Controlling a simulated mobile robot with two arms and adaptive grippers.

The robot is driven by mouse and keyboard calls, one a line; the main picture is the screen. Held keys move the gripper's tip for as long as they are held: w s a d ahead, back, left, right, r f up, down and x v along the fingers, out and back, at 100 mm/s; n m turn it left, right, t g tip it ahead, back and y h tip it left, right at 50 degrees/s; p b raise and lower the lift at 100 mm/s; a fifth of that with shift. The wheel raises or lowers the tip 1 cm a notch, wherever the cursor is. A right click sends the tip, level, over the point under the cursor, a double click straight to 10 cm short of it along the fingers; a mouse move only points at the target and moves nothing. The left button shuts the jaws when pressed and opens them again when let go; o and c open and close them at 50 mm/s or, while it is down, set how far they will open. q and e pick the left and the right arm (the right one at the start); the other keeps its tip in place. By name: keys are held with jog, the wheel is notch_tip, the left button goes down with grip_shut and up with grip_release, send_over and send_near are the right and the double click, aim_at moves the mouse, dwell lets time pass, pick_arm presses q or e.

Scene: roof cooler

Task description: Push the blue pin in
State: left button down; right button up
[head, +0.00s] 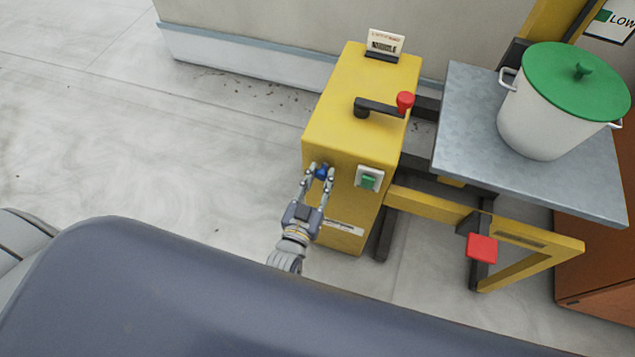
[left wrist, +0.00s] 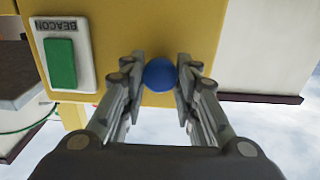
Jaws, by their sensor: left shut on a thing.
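The blue pin (head: 321,172) sits on the front face of the yellow machine box (head: 350,130), near its upper left edge. Its round blue head also shows in the left wrist view (left wrist: 160,74). My left gripper (head: 320,175) is at the front of the box with its two fingers on either side of the pin head, shut on it. In the left wrist view the fingertips (left wrist: 160,78) flank the blue head closely. The pin's shaft is hidden behind its head. My right gripper is in neither view.
A green rocker switch (head: 369,181) labelled BEACON sits just right of the pin. A black lever with a red knob (head: 405,102) is on the box top. A grey platform (head: 470,130) carries a white pot with a green lid (head: 575,80). A red pedal (head: 482,249) is below.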

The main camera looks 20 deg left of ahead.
pick_arm(q)
jog(key=c, duration=1.2)
grip_release()
jog(key=shift+w+r, duration=0.1)
jog(key=shift+w, duration=0.05)
jog(key=shift+c, duration=0.2)
jog(key=s, duration=1.2)
jog(key=shift+a, duration=0.15)
